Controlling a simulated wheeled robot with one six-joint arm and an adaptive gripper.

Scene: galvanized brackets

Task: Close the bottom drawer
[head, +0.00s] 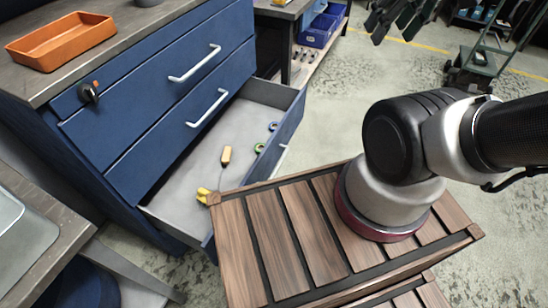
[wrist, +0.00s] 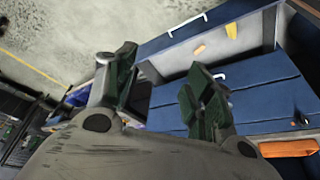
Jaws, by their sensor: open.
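The blue cabinet (head: 150,100) stands at the left in the head view. Its bottom drawer (head: 262,92) is pulled far out, and the two drawers above it are shut. The open drawer holds a wooden-handled tool (head: 226,155), a yellow item (head: 203,194) and small rings. Part of its front is hidden behind my slatted wooden deck. In the wrist view the drawer's blue front (wrist: 180,36) with a white handle shows beyond my fingers. My gripper (wrist: 163,65) is open and empty, apart from the drawer. Its dark fingers also show at the head view's top edge (head: 402,18).
An orange tray (head: 60,42) sits on the cabinet top. A bench with a blue bin (head: 318,32) stands behind. A grey table (head: 40,235) is at lower left. A dark cart (head: 480,65) stands far right. The floor beyond the drawer is clear.

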